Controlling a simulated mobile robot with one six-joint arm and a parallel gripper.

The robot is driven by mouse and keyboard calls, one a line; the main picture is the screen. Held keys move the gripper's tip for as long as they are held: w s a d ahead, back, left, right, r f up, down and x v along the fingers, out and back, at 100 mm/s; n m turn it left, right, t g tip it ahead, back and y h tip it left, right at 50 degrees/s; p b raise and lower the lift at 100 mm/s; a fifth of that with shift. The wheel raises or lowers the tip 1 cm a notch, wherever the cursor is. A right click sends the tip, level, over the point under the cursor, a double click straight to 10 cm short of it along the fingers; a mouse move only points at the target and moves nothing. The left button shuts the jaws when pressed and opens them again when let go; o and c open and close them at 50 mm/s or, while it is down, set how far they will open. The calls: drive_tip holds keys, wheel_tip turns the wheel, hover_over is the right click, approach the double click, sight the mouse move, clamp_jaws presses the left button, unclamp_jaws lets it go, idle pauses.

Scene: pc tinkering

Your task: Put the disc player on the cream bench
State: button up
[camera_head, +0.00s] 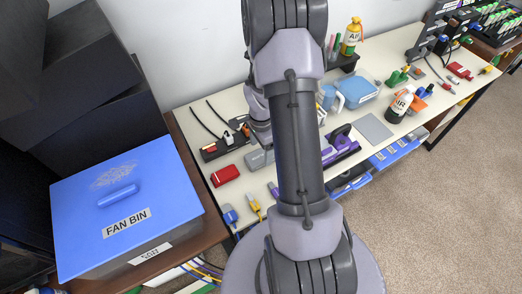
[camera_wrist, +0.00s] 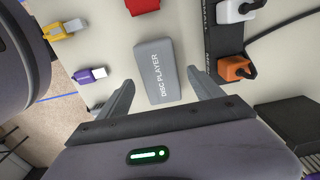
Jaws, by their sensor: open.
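The disc player (camera_wrist: 157,72) is a grey flat box with white lettering. It lies on the cream bench (camera_wrist: 95,20) in the wrist view. In the head view, the disc player (camera_head: 257,160) shows only partly beside my arm, on the near left part of the cream bench (camera_head: 228,104). My gripper (camera_wrist: 160,78) is open and empty. Its two fingers sit one on each side of the disc player's near end, with gaps to both sides. My arm hides the jaws in the head view.
A red box (camera_head: 224,175) lies left of the disc player. A dark power strip (camera_wrist: 212,45) with an orange plug (camera_wrist: 236,68) lies to its right in the wrist view. Yellow (camera_wrist: 57,31) and purple (camera_wrist: 90,76) connectors lie left. A blue-lidded fan bin (camera_head: 125,205) stands left of the bench.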

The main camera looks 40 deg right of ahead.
sight(261, 155)
wheel_tip(261, 155, up, 10)
drive_tip(key=p, duration=0.3)
drive_tip(key=a+r+n+t, duration=0.2)
drive_tip(key=a+r+n, duration=0.4)
drive_tip(key=a+r, duration=0.75)
drive_tip(key=s+a+r+n+t+y, duration=0.2)
drive_tip(key=s+a+r+n+t, duration=0.1)
drive_tip(key=s+a+r+n, duration=0.7)
drive_tip(key=s+a+r, duration=0.1)
drive_tip(key=a, duration=0.2)
drive_tip(key=shift+s+a+r+t, duration=0.3)
drive_tip(key=shift+a+r+t, duration=0.05)
drive_tip(key=shift+t, duration=0.05)
